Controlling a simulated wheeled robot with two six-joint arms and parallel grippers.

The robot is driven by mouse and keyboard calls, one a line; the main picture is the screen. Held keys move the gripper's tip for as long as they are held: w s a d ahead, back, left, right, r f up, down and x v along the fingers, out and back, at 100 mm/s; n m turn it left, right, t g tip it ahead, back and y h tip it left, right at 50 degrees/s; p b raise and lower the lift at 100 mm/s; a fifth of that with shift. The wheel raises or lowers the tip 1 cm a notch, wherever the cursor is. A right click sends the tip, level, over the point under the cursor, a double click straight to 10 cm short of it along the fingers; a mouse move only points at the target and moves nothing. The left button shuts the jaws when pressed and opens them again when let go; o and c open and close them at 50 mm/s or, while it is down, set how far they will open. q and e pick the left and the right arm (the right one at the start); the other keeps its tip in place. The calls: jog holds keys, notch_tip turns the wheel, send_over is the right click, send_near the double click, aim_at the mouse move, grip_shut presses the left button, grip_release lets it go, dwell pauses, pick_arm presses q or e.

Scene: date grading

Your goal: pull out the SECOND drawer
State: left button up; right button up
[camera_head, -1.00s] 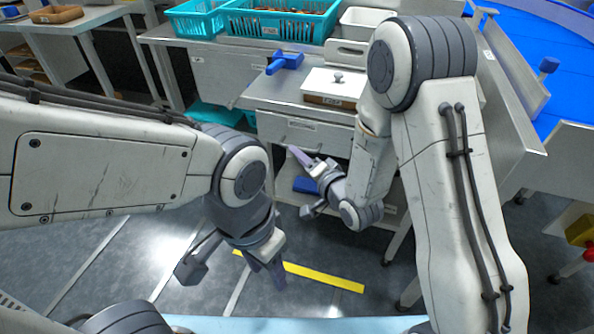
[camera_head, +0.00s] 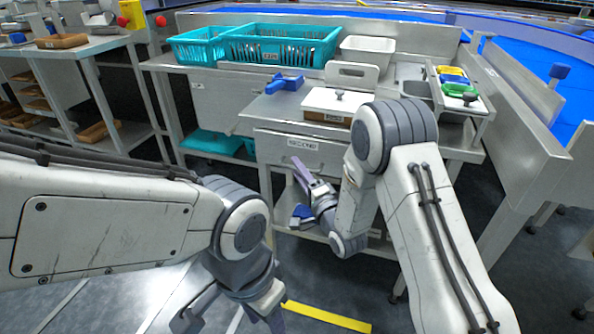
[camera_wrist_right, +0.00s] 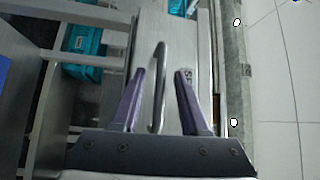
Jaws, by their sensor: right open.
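A metal drawer front (camera_head: 270,142) with a small label (camera_head: 303,144) sits below the worktop in the head view; I cannot read the label for sure. In the right wrist view the drawer front (camera_wrist_right: 150,50) carries a dark bar handle (camera_wrist_right: 158,90). My right gripper (camera_head: 301,169) is at the drawer front; in the wrist view (camera_wrist_right: 158,90) its purple fingers are apart, one on each side of the bar, with gaps to it. Part of a label shows beside the right-hand finger. My left gripper (camera_head: 272,318) hangs low, cut by the bottom edge, away from the drawer.
On the worktop are a blue tool (camera_head: 285,84), a white lidded box (camera_head: 330,101) and teal baskets (camera_head: 280,46). A lower shelf holds a blue item (camera_head: 302,214). A blue conveyor (camera_head: 530,75) lies at right. Floor at lower left is open.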

jog(key=shift+w+a+r, duration=0.1)
jog(key=shift+w+a, duration=0.15)
jog(key=shift+w, duration=0.3)
grip_shut()
dwell(1.1)
